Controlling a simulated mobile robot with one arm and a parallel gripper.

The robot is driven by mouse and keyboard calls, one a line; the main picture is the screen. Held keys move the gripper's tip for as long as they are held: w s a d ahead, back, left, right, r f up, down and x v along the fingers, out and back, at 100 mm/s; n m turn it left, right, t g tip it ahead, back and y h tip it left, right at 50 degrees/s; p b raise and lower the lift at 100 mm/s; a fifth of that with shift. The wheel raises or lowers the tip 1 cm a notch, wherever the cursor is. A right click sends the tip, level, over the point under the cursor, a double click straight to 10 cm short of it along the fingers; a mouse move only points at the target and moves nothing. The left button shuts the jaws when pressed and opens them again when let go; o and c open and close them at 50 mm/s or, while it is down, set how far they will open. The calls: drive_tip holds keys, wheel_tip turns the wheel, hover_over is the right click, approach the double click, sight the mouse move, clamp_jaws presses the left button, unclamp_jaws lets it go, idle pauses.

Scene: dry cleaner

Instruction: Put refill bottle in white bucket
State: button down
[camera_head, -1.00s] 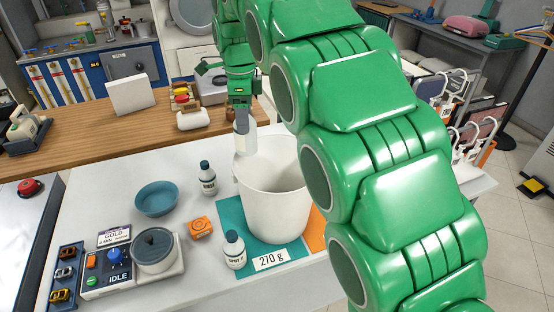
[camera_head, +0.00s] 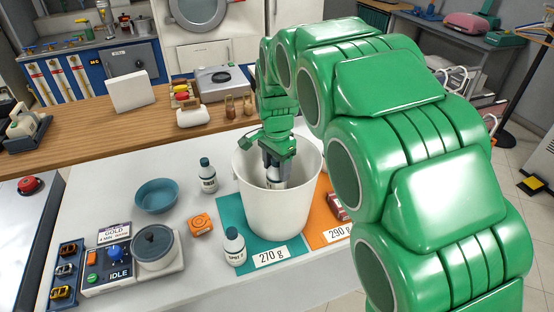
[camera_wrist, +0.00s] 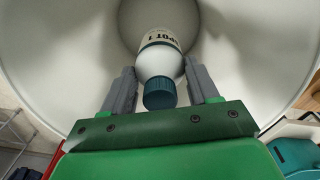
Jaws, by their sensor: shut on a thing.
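My gripper (camera_head: 276,176) reaches down inside the white bucket (camera_head: 270,212), below its rim. It is shut on the refill bottle (camera_wrist: 161,57), a white bottle with a teal cap and a label that seems to read "SPOT 1". In the wrist view the bottle sits between the two grey fingers of my gripper (camera_wrist: 162,80), cap toward the palm, with the bucket wall (camera_wrist: 245,45) all around. In the head view only a little of the bottle shows; its lower end and the bucket floor are hidden there. I cannot tell whether it touches the floor.
The bucket stands on a teal mat (camera_head: 232,212) marked 270 g. An orange mat (camera_head: 318,226) marked 290 g lies to its right. Two similar bottles (camera_head: 207,176) (camera_head: 234,248), a blue bowl (camera_head: 156,196) and an orange box (camera_head: 200,224) stand left of the bucket.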

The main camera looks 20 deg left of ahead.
drive_tip(key=shift+d+f, duration=0.1)
drive_tip(key=shift+f, duration=5)
drive_tip(key=shift+f, duration=0.1)
drive_tip(key=shift+c, duration=1.4)
unclamp_jaws()
wheel_tip(320, 180, up, 12)
drive_tip(key=shift+r, duration=0.1)
